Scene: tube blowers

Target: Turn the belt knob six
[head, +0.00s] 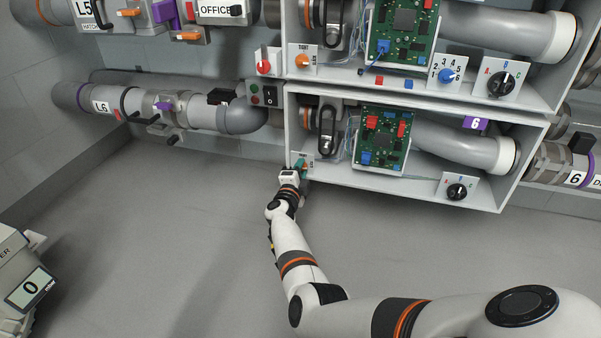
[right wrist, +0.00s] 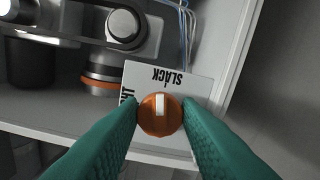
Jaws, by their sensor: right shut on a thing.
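Belt knob six is an orange round knob (right wrist: 160,122) with a white pointer stripe, on a light plate (right wrist: 190,88) in the lower bay. The plate reads SLACK, and a partly covered word ends beside the left finger. The white stripe points up in the right wrist view, towards SLACK. My right gripper (head: 301,166) has its green fingers shut on the knob's two sides. In the head view the gripper covers much of the knob and plate. The black belt (head: 326,130) sits above it. My left gripper is not in view.
The lower bay also holds a green circuit board (head: 383,138) and a black A-B-C knob (head: 457,191). The upper bay has its own orange knob (head: 302,61) and blue numbered knob (head: 446,75). A switch box (head: 263,95) is at left. The floor in front is clear.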

